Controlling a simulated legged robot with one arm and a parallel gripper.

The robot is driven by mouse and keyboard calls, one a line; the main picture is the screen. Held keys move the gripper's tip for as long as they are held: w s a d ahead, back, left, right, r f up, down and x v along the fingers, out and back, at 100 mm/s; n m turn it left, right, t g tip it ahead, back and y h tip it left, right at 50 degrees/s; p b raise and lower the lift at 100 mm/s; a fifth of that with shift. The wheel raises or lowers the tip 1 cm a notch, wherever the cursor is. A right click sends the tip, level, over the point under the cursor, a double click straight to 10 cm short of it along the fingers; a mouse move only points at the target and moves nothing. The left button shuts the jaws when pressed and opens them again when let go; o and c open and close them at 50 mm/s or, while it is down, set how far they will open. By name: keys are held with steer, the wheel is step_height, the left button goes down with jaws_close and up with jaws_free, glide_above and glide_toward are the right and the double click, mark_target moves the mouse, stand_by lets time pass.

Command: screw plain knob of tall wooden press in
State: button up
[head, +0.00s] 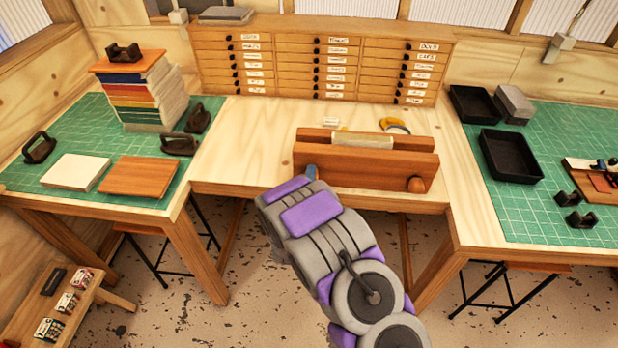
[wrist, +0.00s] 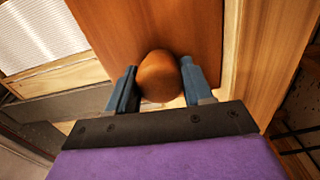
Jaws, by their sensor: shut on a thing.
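The wooden press (head: 362,170) stands at the front edge of the middle table, two reddish boards with a pale block (head: 363,141) between them. A round wooden knob (head: 416,184) sticks out at the right of its front board. My gripper (head: 311,171) is at the left end of that board, where my arm hides the other knob in the head view. In the wrist view my gripper (wrist: 158,73) has its two blue-grey fingers on either side of this plain, smooth brown knob (wrist: 159,80), shut on it. The press board (wrist: 195,30) lies just beyond.
Behind the press are a yellow-and-dark item (head: 394,126) and a labelled drawer cabinet (head: 318,62). The left mat holds a book stack (head: 150,100), boards and dark weights. Black trays (head: 511,157) sit on the right mat. Bare tabletop (head: 237,150) lies left of the press.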

steer(key=m, duration=0.4)
steer(key=shift+s+d+f+m, duration=0.1)
steer(key=shift+d+f+m, duration=0.05)
steer(key=shift+f+m, duration=0.2)
steer(key=m, duration=0.5)
steer(key=shift+m+h+b, duration=0.3)
steer(key=shift+m, duration=0.05)
steer(key=m, duration=0.1)
steer(key=m+b, duration=0.1)
steer(key=m, duration=0.1)
steer(key=m+b, duration=0.1)
steer(key=m, duration=0.1)
steer(key=shift+f, duration=0.25)
steer(key=m+b, duration=0.3)
steer(key=m, duration=0.1)
steer(key=shift+s+r+m, duration=0.1)
steer(key=shift+m, duration=0.5)
steer(key=o, duration=0.8)
steer(key=shift+o, duration=1.2)
steer(key=shift+a+r, duration=0.15)
steer(key=shift+a, duration=0.1)
steer(key=shift+r, duration=0.1)
steer(key=shift+d, duration=0.1)
